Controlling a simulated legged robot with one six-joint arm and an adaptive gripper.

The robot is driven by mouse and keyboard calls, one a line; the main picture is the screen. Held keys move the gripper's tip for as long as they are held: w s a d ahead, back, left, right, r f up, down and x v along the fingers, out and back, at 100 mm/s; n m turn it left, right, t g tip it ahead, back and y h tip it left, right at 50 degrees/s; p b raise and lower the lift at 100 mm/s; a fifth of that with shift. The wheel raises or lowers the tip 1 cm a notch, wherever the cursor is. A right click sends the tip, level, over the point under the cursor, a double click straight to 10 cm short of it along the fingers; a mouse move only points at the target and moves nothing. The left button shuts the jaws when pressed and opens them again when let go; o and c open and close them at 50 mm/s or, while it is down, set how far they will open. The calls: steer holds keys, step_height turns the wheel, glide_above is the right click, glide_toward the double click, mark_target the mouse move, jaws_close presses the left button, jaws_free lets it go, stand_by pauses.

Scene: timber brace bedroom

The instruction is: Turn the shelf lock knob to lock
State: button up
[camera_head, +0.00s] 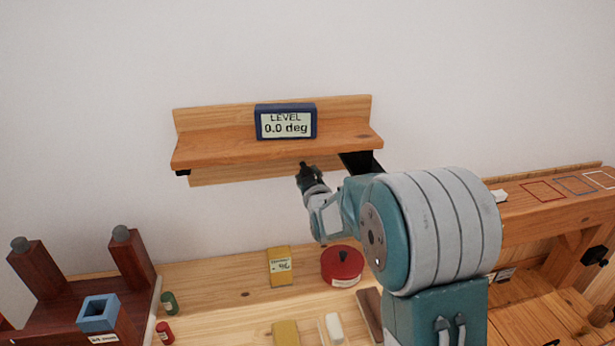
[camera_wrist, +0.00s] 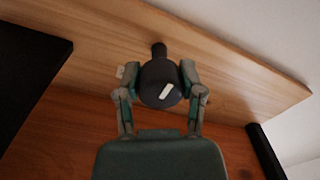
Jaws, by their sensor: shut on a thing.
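The wooden shelf (camera_head: 220,148) is fixed to the white wall, with a blue-framed level display (camera_head: 286,122) on it reading 0.0 deg. In the wrist view the dark round lock knob (camera_wrist: 158,72) with a white pointer mark sits below the wooden rail (camera_wrist: 235,72). The white mark slants up to the right. My gripper (camera_wrist: 160,88) is shut on the knob, one finger on each side. In the head view my gripper (camera_head: 308,178) reaches up under the shelf's front, and the dark knob (camera_head: 306,168) shows at its tip. A small pale tag (camera_wrist: 127,72) is partly hidden beside the left finger.
Below are a bench with a yellow box (camera_head: 279,266), a red round container (camera_head: 342,265) and small green and red bottles. A dark red wooden stand (camera_head: 50,285) is at the left. A dark bracket (camera_head: 362,163) is close to my arm.

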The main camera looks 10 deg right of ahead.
steer(key=n, duration=0.4)
steer(key=shift+a+n, duration=0.1)
steer(key=shift+n, duration=2)
steer(key=o, duration=1.1)
steer(key=shift+c, duration=0.2)
steer(key=shift+o, duration=0.6)
steer(key=shift+a, duration=0.1)
